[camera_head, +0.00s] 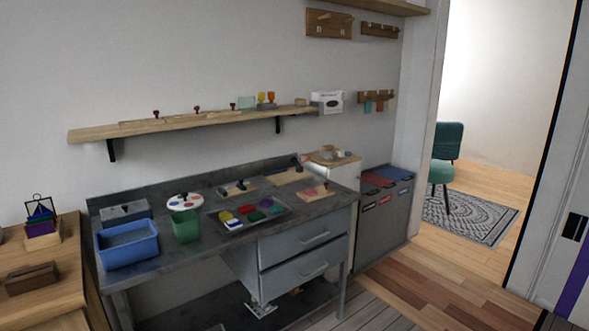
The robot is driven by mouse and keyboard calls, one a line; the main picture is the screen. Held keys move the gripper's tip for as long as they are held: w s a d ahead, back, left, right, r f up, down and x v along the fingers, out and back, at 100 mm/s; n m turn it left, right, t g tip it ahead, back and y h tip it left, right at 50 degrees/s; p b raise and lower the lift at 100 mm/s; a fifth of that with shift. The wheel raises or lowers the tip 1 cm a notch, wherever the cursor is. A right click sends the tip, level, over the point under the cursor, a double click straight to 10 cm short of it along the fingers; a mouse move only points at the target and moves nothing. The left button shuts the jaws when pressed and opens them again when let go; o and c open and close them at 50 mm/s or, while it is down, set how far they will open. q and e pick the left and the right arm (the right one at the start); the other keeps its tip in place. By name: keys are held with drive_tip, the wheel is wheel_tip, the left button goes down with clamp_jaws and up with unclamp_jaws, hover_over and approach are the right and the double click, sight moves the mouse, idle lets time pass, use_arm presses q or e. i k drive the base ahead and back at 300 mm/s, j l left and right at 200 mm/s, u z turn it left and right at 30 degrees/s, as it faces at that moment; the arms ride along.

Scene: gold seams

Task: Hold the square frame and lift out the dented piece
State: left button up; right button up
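I cannot tell for certain which thing is the square frame, and no dent can be made out at this distance. A small wooden board with pinkish pieces (315,192) lies near the right end of the grey workbench (165,257). Another wooden board with a dark piece (238,188) and a flat wooden board (288,176) lie farther back. On the wooden cabinet at left, a thin black outline shape (39,203) stands above a purple block. Neither of my grippers is visible.
The workbench holds a blue bin (127,246), a green bin (185,226), a tray of coloured pieces (246,213) and a white palette-like disc (185,201). A wooden shelf (190,124) hangs above. Open floor (405,290) lies at right, leading to a doorway.

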sight(309, 193)
drive_tip(key=i+l+u, duration=0.25)
drive_tip(key=i+l, duration=0.45)
drive_tip(key=i, duration=0.15)
drive_tip(key=i+l+u, duration=0.25)
drive_tip(key=i+l, duration=0.5)
drive_tip(key=l, duration=0.15)
